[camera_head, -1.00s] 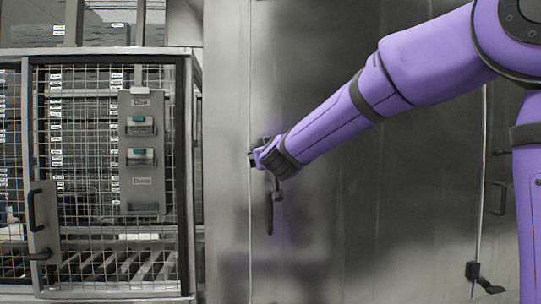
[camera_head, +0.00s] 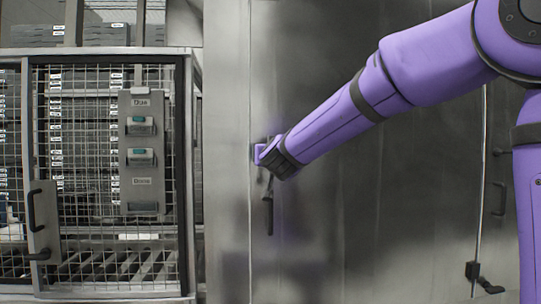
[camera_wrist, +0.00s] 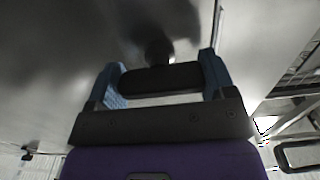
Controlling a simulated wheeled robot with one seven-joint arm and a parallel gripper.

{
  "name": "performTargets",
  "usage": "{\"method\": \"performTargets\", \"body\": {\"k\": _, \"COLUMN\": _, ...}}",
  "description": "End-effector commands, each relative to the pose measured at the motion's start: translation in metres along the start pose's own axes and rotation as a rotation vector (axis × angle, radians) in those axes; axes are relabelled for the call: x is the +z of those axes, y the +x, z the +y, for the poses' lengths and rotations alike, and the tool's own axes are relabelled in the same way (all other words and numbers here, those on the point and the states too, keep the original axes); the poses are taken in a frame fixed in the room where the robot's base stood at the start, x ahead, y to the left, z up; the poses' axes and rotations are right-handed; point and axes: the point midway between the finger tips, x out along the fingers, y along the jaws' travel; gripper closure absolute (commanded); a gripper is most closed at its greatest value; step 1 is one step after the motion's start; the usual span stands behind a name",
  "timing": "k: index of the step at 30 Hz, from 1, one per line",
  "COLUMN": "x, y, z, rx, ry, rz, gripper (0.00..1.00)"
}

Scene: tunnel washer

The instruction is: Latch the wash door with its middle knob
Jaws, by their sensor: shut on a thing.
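The wash door (camera_head: 370,235) is a large, smooth grey steel panel filling the middle and right of the head view. It looks flush with the steel frame on its left, but I cannot tell whether it is latched. My gripper (camera_head: 262,153) is at the door's left edge. In the wrist view, my gripper (camera_wrist: 161,60) has its two blue fingers against the ends of a dark, bar-like knob (camera_wrist: 160,78), which stands out from the door on a short stem. In the head view my gripper hides most of the knob. A dark vertical handle (camera_head: 268,216) hangs just below.
A wire-mesh cage (camera_head: 90,195) with a control panel (camera_head: 142,185) and a black handle (camera_head: 31,210) stands at the left. A black lever latch (camera_head: 485,279) and another handle (camera_head: 498,198) are at the right. The door face below my arm is clear.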

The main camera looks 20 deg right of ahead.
Motion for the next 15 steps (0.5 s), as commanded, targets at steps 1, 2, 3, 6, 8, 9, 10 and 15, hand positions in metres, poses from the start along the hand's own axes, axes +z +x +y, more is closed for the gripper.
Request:
{"method": "performTargets", "body": {"k": 1, "x": 0.0001, "y": 0.0000, "z": -0.0002, "rx": 0.000, "ry": 0.007, "rz": -0.001, "gripper": 0.47}}
{"method": "performTargets", "body": {"k": 2, "x": 0.0001, "y": 0.0000, "z": -0.0001, "rx": 0.000, "ry": 0.008, "rz": 0.000, "gripper": 0.47}}
{"method": "performTargets", "body": {"k": 3, "x": 0.0001, "y": 0.0000, "z": -0.0001, "rx": 0.000, "ry": 0.008, "rz": 0.000, "gripper": 0.47}}
{"method": "performTargets", "body": {"k": 6, "x": 0.0001, "y": 0.0000, "z": -0.0001, "rx": 0.000, "ry": 0.008, "rz": -0.001, "gripper": 0.47}}
{"method": "performTargets", "body": {"k": 8, "x": 0.0001, "y": 0.0000, "z": 0.0000, "rx": 0.000, "ry": 0.007, "rz": -0.001, "gripper": 0.47}}
{"method": "performTargets", "body": {"k": 9, "x": 0.0001, "y": 0.0000, "z": 0.0000, "rx": 0.000, "ry": 0.007, "rz": -0.001, "gripper": 0.16}}
{"method": "performTargets", "body": {"k": 10, "x": 0.0001, "y": 0.0000, "z": 0.0000, "rx": 0.000, "ry": 0.007, "rz": -0.001, "gripper": 0.10}}
{"method": "performTargets", "body": {"k": 15, "x": 0.0000, "y": 0.0000, "z": 0.0000, "rx": 0.000, "ry": 0.006, "rz": 0.000, "gripper": 0.00}}
